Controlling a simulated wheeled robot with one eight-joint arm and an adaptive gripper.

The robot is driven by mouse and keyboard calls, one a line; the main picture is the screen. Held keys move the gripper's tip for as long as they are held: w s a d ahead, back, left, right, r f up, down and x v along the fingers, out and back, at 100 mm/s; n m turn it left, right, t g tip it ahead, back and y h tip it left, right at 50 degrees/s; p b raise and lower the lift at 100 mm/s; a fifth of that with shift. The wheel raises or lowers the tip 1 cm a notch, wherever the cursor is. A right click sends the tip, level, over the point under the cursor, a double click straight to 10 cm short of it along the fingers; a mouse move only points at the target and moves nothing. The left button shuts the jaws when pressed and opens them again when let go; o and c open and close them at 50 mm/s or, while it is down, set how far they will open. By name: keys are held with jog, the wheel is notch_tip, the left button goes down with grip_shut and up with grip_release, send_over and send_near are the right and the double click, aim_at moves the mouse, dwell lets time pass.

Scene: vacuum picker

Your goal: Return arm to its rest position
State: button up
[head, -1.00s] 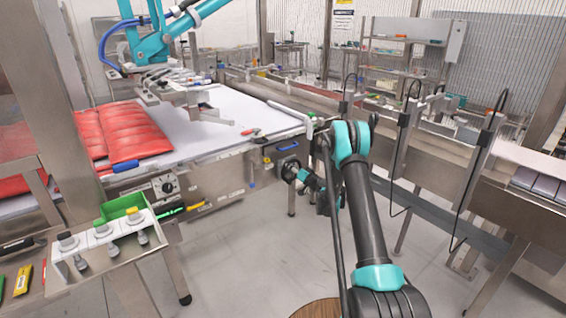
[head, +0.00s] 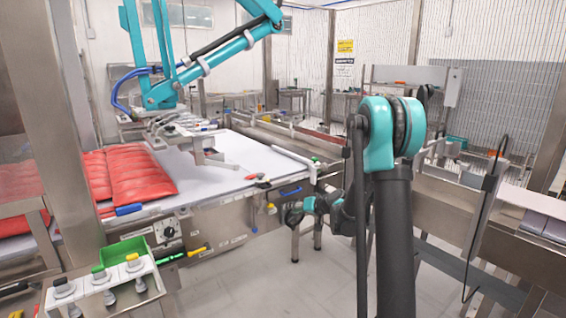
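My arm (head: 391,215) rises at the right of the head view, with a dark link and a large teal elbow joint at its top. Its far part folds down behind the elbow, and small teal and dark wrist parts show left of the upright link. My gripper (head: 309,205) is at that small wrist end, in front of the machine's dark round fitting. Its fingers are too small and too hidden to make out. I see nothing clearly held.
The white conveyor table (head: 245,160) with red packs (head: 135,178) lies to the left. A teal picker robot (head: 205,62) hangs over it. A control box (head: 103,285) with knobs and a green tray (head: 122,250) stands front left. A steel line runs right; floor between is open.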

jog(key=s+d+f+g+h, duration=0.1)
jog(key=s+d, duration=0.3)
jog(key=s, duration=0.9)
jog(key=s+d+f+m+g+h, duration=0.1)
jog(key=s+d+h, duration=0.3)
jog(key=s, duration=1)
jog(key=s+d+f+g+h, duration=0.2)
jog(key=s+d, duration=0.4)
jog(key=s, duration=0.8)
jog(key=shift+d+f+m+g+h, duration=0.25)
jog(key=shift+f+m+g+h, duration=0.15)
jog(key=shift+h, duration=0.3)
jog(key=shift+w, duration=0.1)
jog(key=shift+c, duration=0.6)
